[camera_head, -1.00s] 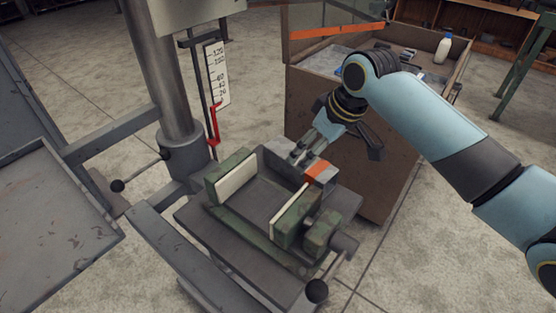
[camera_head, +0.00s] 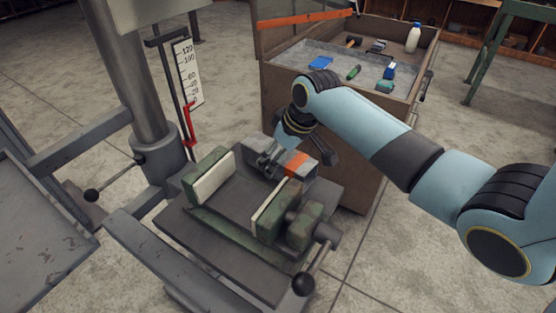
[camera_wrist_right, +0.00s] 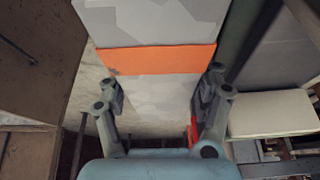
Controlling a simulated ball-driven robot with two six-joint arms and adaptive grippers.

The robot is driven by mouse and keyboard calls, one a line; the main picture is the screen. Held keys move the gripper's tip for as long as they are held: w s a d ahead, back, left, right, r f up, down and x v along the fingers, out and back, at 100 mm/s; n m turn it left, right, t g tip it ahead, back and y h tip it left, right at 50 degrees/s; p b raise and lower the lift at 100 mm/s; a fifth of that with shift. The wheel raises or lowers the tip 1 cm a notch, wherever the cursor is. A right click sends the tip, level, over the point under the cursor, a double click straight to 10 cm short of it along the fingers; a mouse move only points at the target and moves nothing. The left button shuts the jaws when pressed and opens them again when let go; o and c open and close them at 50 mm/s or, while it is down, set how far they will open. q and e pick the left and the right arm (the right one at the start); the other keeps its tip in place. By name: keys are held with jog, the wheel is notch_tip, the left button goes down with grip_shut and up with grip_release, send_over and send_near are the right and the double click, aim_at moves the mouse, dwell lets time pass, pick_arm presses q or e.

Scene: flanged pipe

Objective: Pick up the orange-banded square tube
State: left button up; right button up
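The grey square tube with an orange band (camera_head: 296,164) lies at the far side of the green vise. It fills the upper middle of the right wrist view, its orange band (camera_wrist_right: 160,59) running across. My right gripper (camera_wrist_right: 161,88) is open, with one finger on either side of the tube just below the band. I cannot tell whether the fingers touch it. In the head view, the right gripper (camera_head: 268,158) is low at the tube, and its fingers are partly hidden. My left gripper is not in view.
The vise has green jaws with pale faces (camera_head: 214,178) and a black-knobbed handle (camera_head: 304,284). A steel column (camera_head: 132,80) with a scale (camera_head: 187,72) stands left. A brown cabinet (camera_head: 330,150) behind holds a white bottle (camera_head: 413,38) and small coloured items.

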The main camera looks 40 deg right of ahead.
jog(key=c, duration=1.1)
jog(key=shift+c, duration=0.8)
jog(key=shift+r, duration=0.15)
